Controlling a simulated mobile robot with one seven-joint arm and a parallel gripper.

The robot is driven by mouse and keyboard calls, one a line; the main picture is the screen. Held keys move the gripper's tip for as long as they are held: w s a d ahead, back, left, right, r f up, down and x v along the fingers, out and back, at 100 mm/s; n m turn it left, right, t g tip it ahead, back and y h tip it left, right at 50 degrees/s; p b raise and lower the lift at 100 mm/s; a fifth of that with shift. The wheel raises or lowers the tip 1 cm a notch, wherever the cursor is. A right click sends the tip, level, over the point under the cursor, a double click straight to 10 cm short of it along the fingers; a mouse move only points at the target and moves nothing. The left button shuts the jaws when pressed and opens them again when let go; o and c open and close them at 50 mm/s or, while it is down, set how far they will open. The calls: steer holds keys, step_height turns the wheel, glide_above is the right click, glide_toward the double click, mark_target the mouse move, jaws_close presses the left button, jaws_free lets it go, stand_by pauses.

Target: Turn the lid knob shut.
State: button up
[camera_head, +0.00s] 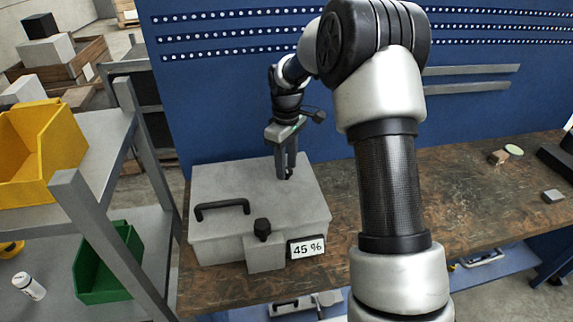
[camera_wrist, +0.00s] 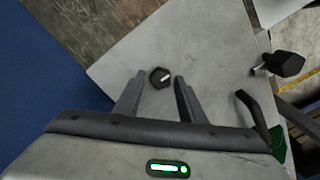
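The grey box (camera_head: 225,189) stands on the workbench with its lid down. The lid knob (camera_wrist: 160,78) is a dark, roughly hexagonal knob with a white mark pointing right in the wrist view. In the head view it is mostly hidden by the fingers. My gripper (camera_head: 284,177) points down over the far right part of the lid. In the wrist view my gripper (camera_wrist: 159,79) is open, with the knob showing between its fingertips and a small gap on each side. I cannot tell whether the tips are level with the knob.
A black handle (camera_head: 222,208) stands on the lid. A second black knob (camera_head: 262,228) rises from a block at the box's front, beside a "45 %" display (camera_head: 307,248). The blue pegboard (camera_head: 230,95) stands behind. The bench (camera_head: 450,195) right of the box is largely clear.

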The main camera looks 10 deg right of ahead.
steer(key=shift+o, duration=0.6)
step_height(320, 180, up, 17)
steer(key=shift+r, duration=0.2)
steer(key=shift+s, duration=0.1)
